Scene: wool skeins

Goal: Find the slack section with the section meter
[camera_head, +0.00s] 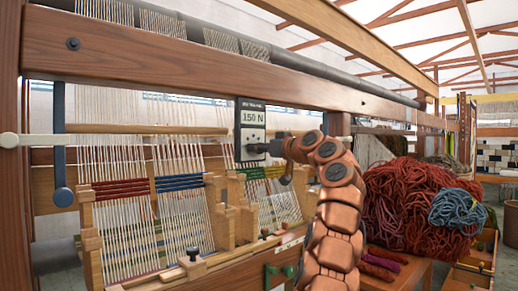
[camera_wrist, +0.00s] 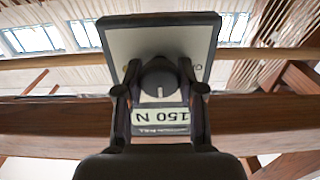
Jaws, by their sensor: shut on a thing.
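The section meter (camera_head: 251,117), a dark-framed upright plate labelled 150 N, is in front of the loom's warp. My gripper (camera_head: 266,149) is shut on its round knob from the right. In the wrist view the fingers (camera_wrist: 160,95) flank the knob, and the meter's label (camera_wrist: 160,117) reads 150 N upside down. I cannot tell which section is slack.
A thick wooden beam (camera_head: 190,62) crosses above the warp. Wooden blocks (camera_head: 232,212) stand before the sections. A blue-ended lever (camera_head: 62,150) hangs at far left. A large heap of red wool (camera_head: 415,205) with a blue skein (camera_head: 457,208) lies to the right.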

